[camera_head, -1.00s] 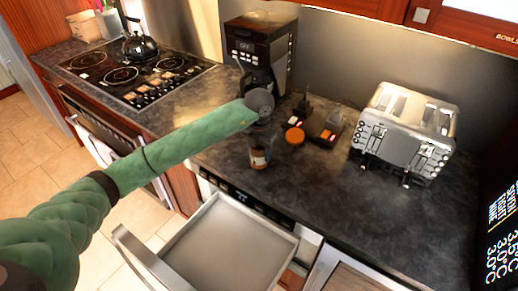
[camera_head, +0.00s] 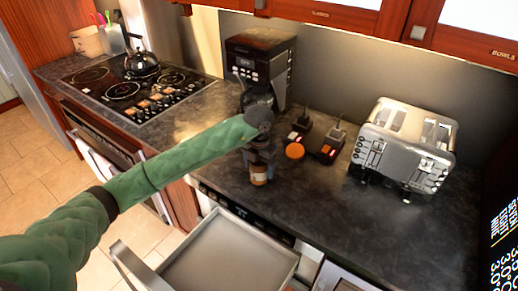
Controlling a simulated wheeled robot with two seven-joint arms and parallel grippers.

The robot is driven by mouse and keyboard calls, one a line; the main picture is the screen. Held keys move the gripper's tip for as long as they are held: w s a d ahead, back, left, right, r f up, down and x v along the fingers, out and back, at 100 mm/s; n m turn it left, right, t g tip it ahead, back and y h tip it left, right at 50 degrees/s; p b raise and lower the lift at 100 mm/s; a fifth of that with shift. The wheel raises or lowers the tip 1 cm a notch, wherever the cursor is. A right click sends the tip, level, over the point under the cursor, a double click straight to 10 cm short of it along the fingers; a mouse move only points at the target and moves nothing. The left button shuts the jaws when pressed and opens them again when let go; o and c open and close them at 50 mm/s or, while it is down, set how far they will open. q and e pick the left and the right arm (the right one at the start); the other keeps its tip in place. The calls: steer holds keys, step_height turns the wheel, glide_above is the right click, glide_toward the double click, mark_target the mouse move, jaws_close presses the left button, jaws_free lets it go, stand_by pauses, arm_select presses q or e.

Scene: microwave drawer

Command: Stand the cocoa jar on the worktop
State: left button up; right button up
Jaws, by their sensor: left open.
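A small dark jar with an orange-and-white label (camera_head: 259,174), which looks like the cocoa jar, stands upright on the dark worktop (camera_head: 330,212) near its front edge. My left gripper (camera_head: 260,157) points down from above at the jar. It is open, with its fingers at the jar's upper part, and it hides the top of the jar. I cannot tell whether the fingers touch it. My right gripper is not in view.
An open drawer (camera_head: 230,262) juts out below the worktop. A coffee machine (camera_head: 262,58) stands behind my gripper. The worktop's front right is clear.

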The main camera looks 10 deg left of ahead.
arm_select(q)
steer(key=shift+r, duration=0.35)
steer(key=shift+r+b, duration=0.55)
steer(key=shift+r, duration=0.25)
step_height(320, 180, up, 10)
steer(key=b, duration=0.3)
steer(key=shift+f, duration=0.2)
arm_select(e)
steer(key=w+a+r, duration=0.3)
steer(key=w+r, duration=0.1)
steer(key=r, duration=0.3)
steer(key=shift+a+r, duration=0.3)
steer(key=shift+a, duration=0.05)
